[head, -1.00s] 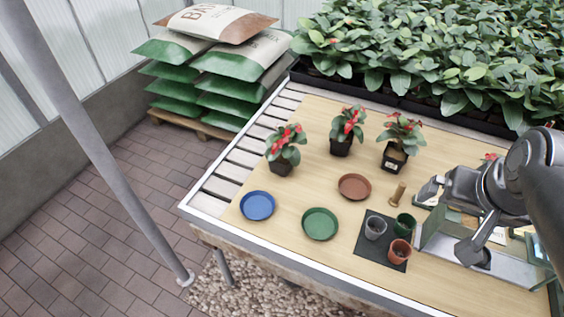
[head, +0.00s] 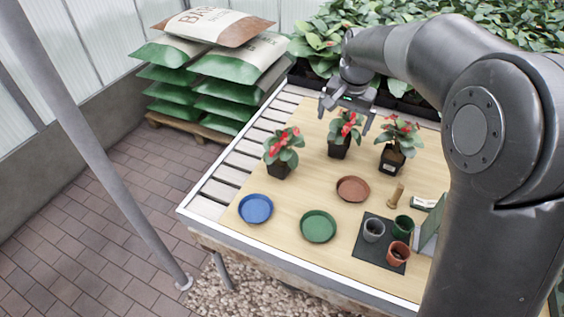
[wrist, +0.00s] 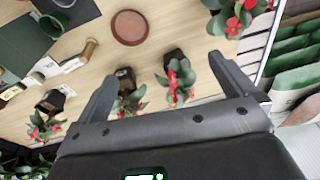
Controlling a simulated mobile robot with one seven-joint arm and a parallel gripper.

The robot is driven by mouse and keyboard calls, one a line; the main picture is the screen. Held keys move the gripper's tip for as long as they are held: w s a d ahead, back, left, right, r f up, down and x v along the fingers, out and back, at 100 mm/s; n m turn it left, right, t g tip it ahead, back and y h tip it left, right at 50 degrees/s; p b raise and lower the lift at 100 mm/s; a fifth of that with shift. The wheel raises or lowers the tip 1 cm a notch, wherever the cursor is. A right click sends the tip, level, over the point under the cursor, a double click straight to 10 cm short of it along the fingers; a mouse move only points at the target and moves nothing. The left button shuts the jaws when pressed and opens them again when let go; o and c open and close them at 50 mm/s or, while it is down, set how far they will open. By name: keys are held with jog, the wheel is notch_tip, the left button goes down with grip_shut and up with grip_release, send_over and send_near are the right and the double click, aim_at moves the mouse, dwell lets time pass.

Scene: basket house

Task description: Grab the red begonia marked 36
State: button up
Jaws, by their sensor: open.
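Three potted red begonias stand on the table in the head view: left (head: 283,152), middle (head: 343,133) and right (head: 397,145). In the wrist view, the left plant (wrist: 238,17), middle plant (wrist: 178,82) and right plant (wrist: 128,98) show, with a fourth begonia (wrist: 45,125) farther left. Small pale labels show on some black pots, but no number is readable, so I cannot tell which is 36. My gripper (head: 345,117) is open and empty, above and behind the middle plant. The middle and right plants appear between its fingers (wrist: 162,72) in the wrist view.
Blue (head: 256,208), green (head: 318,226) and brown (head: 353,188) saucers lie in front of the plants. Small pots stand on a dark mat (head: 376,257). A wooden tool (head: 395,195) stands nearby. Dense seedlings (head: 310,47) fill the back; stacked sacks (head: 225,62) stand left.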

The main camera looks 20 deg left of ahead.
jog(key=w+a+f+g, duration=0.1)
jog(key=w+a+f, duration=0.1)
jog(key=a+f, duration=0.7)
send_over(280, 160)
jog(key=shift+g+h, duration=0.3)
jog(key=shift+h, duration=0.1)
jog(key=f, duration=0.7)
jog(key=shift+s+d+f, duration=0.15)
jog(key=shift+s+f, duration=0.15)
jog(key=shift+s, duration=0.05)
jog(key=shift+a+f, duration=0.2)
jog(key=shift+f, duration=0.5)
notch_tip(280, 160, down, 4)
jog(key=shift+f, duration=0.25)
jog(key=shift+w+f, duration=0.15)
jog(key=shift+f, duration=1.2)
jog(key=shift+w+f, duration=0.15)
jog(key=shift+f, duration=1.15)
jog(key=c, duration=1.3)
jog(key=shift+r, duration=0.1)
